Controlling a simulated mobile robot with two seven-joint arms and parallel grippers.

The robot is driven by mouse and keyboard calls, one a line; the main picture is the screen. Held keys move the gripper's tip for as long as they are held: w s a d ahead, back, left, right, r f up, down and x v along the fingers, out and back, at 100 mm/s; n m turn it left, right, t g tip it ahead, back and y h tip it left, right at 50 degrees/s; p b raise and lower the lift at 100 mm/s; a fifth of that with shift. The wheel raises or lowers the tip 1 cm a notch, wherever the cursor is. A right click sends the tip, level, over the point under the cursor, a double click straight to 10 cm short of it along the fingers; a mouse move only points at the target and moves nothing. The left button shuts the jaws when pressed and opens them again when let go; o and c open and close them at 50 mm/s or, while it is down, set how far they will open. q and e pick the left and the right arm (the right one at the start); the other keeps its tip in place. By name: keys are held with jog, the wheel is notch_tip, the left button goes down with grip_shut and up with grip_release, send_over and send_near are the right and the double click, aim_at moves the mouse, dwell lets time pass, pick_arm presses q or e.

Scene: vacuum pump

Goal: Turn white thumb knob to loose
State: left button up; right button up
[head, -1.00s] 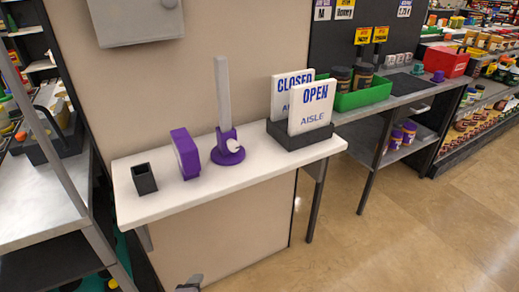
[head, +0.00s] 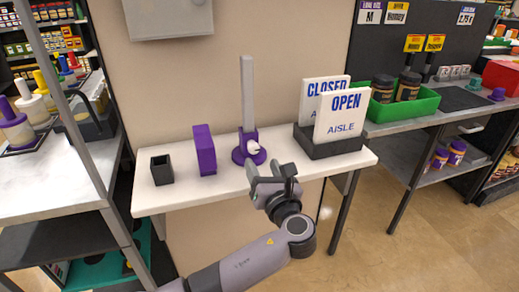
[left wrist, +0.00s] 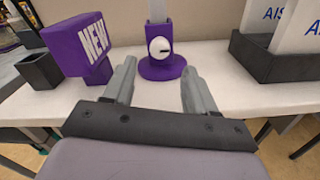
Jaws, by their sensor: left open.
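The white thumb knob (head: 253,148) is on the front of a purple holder (head: 246,152) with a round base, and a grey upright bar (head: 247,95) stands in it. In the left wrist view the knob (left wrist: 159,49) faces me and shows a dark slot lying about level. My right gripper is not in view.
A purple box (head: 204,150) and a dark open cup (head: 161,170) stand left of the holder on the white shelf (head: 185,194). A dark sign tray (head: 330,147) with OPEN and CLOSED signs (head: 342,117) stands close on the right.

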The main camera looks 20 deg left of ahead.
aim_at(255, 151)
pick_arm(q)
jog(key=x, duration=0.6)
jog(key=shift+w+a, duration=0.25)
grip_shut()
